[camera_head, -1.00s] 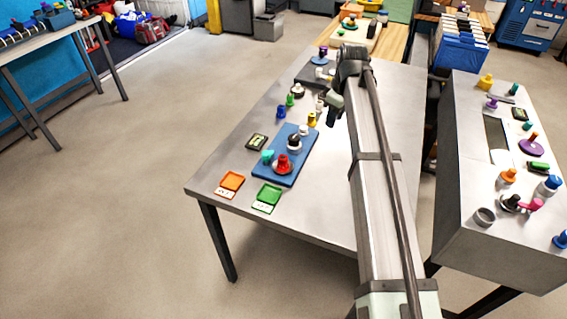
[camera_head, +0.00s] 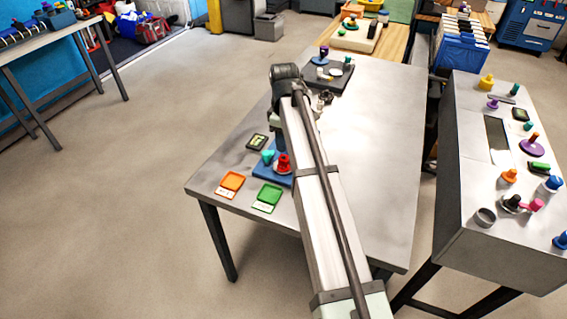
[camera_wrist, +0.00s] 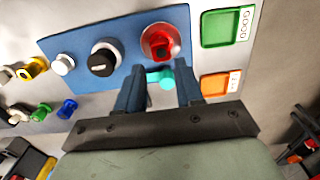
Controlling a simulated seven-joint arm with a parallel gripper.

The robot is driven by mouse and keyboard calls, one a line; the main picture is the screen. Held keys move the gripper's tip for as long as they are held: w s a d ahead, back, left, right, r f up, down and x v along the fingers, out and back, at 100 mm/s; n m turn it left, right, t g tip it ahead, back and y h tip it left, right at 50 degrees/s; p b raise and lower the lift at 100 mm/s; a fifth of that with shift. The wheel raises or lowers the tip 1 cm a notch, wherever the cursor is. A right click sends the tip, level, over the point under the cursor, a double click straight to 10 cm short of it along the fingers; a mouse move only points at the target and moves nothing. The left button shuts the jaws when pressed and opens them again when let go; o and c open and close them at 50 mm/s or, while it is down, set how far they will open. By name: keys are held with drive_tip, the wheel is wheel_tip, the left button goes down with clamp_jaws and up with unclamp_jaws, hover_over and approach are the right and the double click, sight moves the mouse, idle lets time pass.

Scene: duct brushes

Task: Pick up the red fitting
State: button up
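The red fitting (camera_head: 283,163) sits on the near end of the blue board (camera_head: 270,172) on the table. In the wrist view the red fitting (camera_wrist: 158,42) is ahead of the fingertips, on a dark red round base, near the end of the blue board (camera_wrist: 185,20) beside the green tray. My gripper (camera_wrist: 158,88) is open, its two dark blue fingers apart. A teal fitting (camera_wrist: 165,77) shows between the fingers; I cannot tell whether it lies at their depth.
A black fitting with a white base (camera_wrist: 103,60) stands on the blue board beside the red one. A green tray (camera_head: 268,197) and an orange tray (camera_head: 231,184) lie at the table's near left.

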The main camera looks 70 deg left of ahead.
sight(284, 157)
drive_tip(key=shift+s+f, duration=0.1)
drive_tip(key=shift+f, duration=4)
clamp_jaws()
